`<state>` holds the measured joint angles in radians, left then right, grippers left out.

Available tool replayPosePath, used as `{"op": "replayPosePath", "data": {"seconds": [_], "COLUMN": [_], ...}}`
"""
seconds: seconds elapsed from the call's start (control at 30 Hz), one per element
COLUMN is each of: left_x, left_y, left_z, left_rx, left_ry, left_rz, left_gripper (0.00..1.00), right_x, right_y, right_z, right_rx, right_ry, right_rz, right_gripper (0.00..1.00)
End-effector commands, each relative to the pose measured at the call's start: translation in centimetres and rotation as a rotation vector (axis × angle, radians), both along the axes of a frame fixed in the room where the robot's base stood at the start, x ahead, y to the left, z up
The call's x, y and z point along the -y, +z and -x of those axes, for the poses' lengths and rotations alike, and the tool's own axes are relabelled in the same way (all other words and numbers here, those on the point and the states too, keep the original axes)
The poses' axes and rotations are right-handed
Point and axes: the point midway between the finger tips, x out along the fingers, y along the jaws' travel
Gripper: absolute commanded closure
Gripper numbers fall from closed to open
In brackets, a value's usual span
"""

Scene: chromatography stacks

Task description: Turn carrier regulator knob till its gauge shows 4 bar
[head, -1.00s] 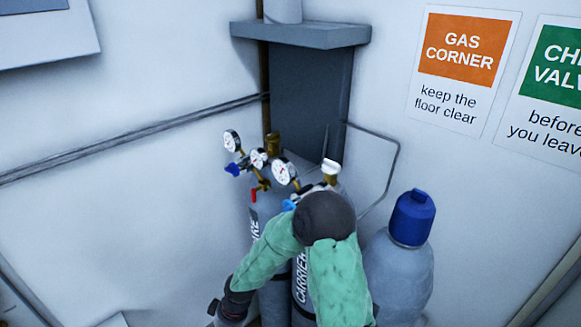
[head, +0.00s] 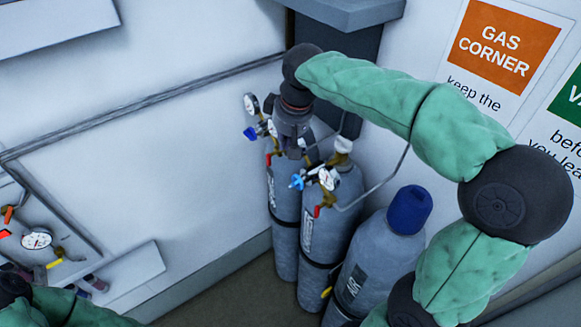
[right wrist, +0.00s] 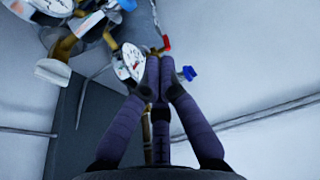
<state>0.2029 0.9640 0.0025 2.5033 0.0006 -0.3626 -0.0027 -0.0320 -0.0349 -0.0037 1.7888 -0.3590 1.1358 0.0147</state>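The carrier cylinder (head: 318,238) stands in the middle of the group. Its regulator has a light-blue knob (head: 297,181) and a white gauge (head: 329,178), whose needle is too small to read. My right gripper (head: 292,152) points down from above, over the regulators behind and left of the light-blue knob, apart from it. In the right wrist view its fingers (right wrist: 160,88) draw together with nothing held. A white gauge (right wrist: 130,62) shows beside the fingertips and a dark-blue knob (right wrist: 188,73) just beyond them. Part of my left arm shows bottom left; its gripper is out of view.
The neighbouring left cylinder (head: 284,218) carries a regulator with a dark-blue knob (head: 250,133) and gauges. A blue-capped cylinder (head: 382,252) stands right. A grey ledge (head: 345,12) is behind my right arm. A wall panel with a gauge (head: 36,238) is far left.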

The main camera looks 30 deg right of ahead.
Motion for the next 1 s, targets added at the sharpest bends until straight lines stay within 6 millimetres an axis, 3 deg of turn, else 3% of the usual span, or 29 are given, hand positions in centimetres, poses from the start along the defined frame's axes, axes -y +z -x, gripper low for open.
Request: {"op": "replayPosePath", "data": {"seconds": [0.47,0.7,1.0], "left_x": [0.0,0.0,0.0], "left_y": [1.0,1.6,1.7], "left_z": [0.0,0.0,0.0], "left_rx": [0.000,0.000,0.000], "left_ry": [0.000,0.000,0.000], "left_rz": [0.000,0.000,0.000], "left_gripper": [0.57,0.57,0.57], "right_x": [-0.2,0.1,0.1], "right_y": [-8.4,-9.6,-10.1], "right_z": [-2.3,0.4,1.2], "right_rx": [-0.004,0.000,0.002], "right_ry": [-0.002,-0.001,0.000], "right_rz": [-0.001,0.000,-0.001], "right_gripper": [1.00,1.00,1.00]}}
